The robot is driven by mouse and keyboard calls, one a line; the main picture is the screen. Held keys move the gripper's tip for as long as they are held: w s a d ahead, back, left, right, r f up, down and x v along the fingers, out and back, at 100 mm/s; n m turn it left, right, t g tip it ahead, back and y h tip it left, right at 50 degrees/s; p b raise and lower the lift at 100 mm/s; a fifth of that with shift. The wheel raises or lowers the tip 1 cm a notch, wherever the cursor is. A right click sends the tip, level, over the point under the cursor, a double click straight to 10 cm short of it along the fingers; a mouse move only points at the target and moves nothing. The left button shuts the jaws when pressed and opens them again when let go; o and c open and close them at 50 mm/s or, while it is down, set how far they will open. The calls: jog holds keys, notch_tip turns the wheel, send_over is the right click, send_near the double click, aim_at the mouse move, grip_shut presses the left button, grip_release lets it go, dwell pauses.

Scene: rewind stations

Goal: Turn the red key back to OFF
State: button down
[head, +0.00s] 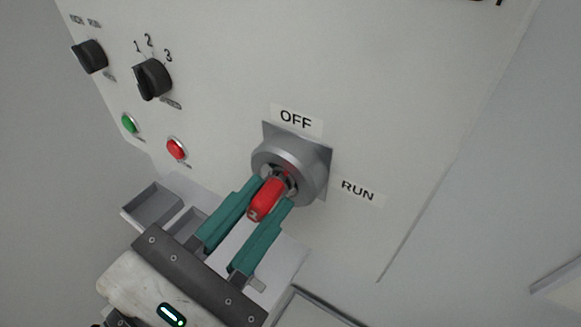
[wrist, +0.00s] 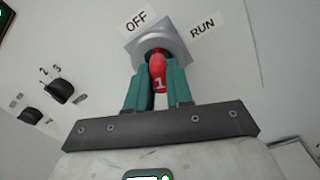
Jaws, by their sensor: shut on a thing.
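The red key (head: 267,199) sits in a round grey lock collar (head: 311,180) on a square plate on the pale panel. The OFF label (head: 296,119) is above the lock and the RUN label (head: 358,190) is to its right. My gripper (head: 268,197) has its teal fingers on either side of the key's head, shut on it. In the wrist view the key (wrist: 158,72) shows a "1" on its end, between the fingers (wrist: 158,80). The keyway inside the collar is mostly hidden, so I cannot tell exactly which label the key is turned to.
Two black knobs (head: 153,79) (head: 90,56), a green button (head: 129,124) and a red button (head: 176,149) are on the panel to the left. A grey tray (head: 151,204) lies below them, close to my gripper. The panel right of RUN is clear.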

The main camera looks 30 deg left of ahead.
jog(key=n, duration=0.5)
jog(key=c, duration=0.9)
grip_release()
jog(key=shift+c, duration=0.2)
jog(key=shift+r, duration=0.1)
